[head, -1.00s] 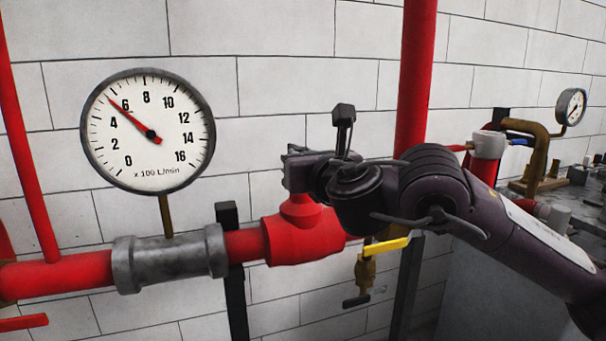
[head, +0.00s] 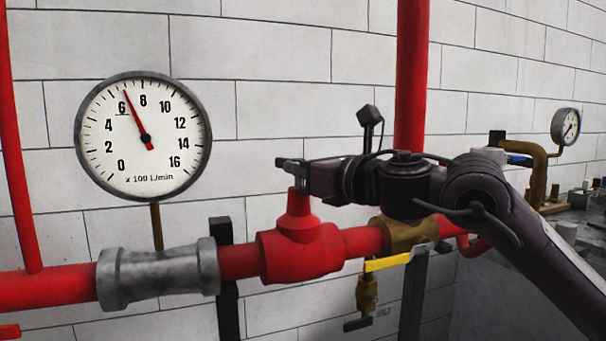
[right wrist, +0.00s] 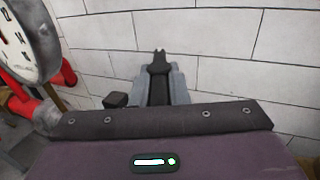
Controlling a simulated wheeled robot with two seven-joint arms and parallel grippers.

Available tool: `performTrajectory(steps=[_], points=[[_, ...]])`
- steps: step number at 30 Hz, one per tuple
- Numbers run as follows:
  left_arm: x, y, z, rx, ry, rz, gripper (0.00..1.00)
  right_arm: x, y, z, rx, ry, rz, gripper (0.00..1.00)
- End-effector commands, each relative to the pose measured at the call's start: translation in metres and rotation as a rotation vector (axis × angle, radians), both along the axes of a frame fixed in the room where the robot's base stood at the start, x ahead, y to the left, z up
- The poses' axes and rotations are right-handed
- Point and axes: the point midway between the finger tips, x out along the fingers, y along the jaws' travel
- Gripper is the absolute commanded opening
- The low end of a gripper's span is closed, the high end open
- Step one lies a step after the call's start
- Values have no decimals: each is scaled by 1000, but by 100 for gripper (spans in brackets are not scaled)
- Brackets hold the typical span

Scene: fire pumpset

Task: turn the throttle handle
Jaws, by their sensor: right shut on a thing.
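The red throttle valve body (head: 300,250) sits on the horizontal red pipe, with a narrow neck rising from its top. My right gripper (head: 290,165) is at the top of this neck, its arm coming in from the right. In the right wrist view the gripper (right wrist: 158,75) is shut on a dark throttle handle (right wrist: 158,90), which shows between its fingers. The handle is mostly hidden by the gripper in the head view. A round flow gauge (head: 143,138) on the left has its red needle a little past 6. My left gripper is not in view.
A yellow lever (head: 388,262) on a brass valve (head: 367,295) is below my right arm. A vertical red pipe (head: 411,80) stands behind the arm. A grey coupling (head: 158,273) is left of the valve. A small gauge (head: 566,126) is at far right.

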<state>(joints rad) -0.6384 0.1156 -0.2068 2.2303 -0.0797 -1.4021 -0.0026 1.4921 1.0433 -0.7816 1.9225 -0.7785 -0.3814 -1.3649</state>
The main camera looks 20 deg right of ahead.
Motion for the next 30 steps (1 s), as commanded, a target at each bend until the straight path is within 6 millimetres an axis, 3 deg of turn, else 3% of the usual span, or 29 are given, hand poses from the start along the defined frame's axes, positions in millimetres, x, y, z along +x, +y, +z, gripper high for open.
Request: performTrajectory(steps=[22, 23, 24, 27, 30], points=[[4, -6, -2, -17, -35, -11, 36, 1, -1, 2, 3, -2, 64, 0], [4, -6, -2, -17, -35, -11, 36, 1, -1, 2, 3, -2, 64, 18], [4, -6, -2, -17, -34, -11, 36, 1, -1, 1, 3, -2, 65, 24], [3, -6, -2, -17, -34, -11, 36, 1, -1, 1, 3, -1, 65, 36], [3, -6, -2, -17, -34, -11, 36, 1, -1, 1, 1, -1, 66, 36]])
